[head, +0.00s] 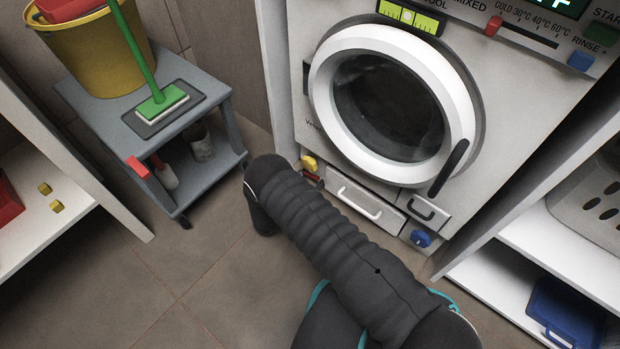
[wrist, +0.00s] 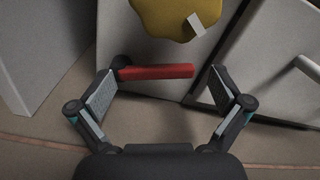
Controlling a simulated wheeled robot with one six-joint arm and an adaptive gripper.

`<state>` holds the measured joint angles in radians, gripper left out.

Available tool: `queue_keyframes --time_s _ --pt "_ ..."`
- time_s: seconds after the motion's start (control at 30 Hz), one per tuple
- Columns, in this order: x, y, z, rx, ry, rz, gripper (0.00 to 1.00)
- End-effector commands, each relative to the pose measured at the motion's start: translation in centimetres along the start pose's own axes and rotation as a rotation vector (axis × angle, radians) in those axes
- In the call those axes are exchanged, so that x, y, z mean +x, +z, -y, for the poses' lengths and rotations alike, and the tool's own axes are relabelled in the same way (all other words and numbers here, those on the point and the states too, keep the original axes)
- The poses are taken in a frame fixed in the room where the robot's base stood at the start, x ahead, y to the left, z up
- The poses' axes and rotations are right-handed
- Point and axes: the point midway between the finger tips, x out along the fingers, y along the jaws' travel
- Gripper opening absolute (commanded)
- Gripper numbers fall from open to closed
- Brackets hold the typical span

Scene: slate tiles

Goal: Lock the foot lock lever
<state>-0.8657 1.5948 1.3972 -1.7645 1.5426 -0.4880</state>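A red lever (wrist: 158,72) shows in the wrist view as a bar lying roughly level across the picture, just below a yellow knob (wrist: 172,15). In the head view the red lever (head: 313,181) shows as a small piece at the washing machine's lower left corner, under the yellow knob (head: 309,163). My gripper (wrist: 167,80) is open and empty, one finger on each side of the lever in the picture. Whether a finger touches the lever's dark left end, I cannot tell. In the head view my arm hides the fingers.
The washing machine (head: 342,158) has a drawer with a pale handle, a small dark-handled flap and a blue knob (head: 421,239) low down. A grey cart (head: 110,122) with a yellow bucket stands left. White shelves (head: 505,242) stand right. The floor between is clear.

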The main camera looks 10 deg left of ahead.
Motion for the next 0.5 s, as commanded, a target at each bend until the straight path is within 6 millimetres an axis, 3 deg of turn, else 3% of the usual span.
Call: queue_keyframes --time_s 0.27,0.5 --pt "-2.5 0.1 -0.3 -0.001 0.010 0.003 1.00" --pt "-7.1 0.1 -0.2 0.000 0.005 0.001 1.00"
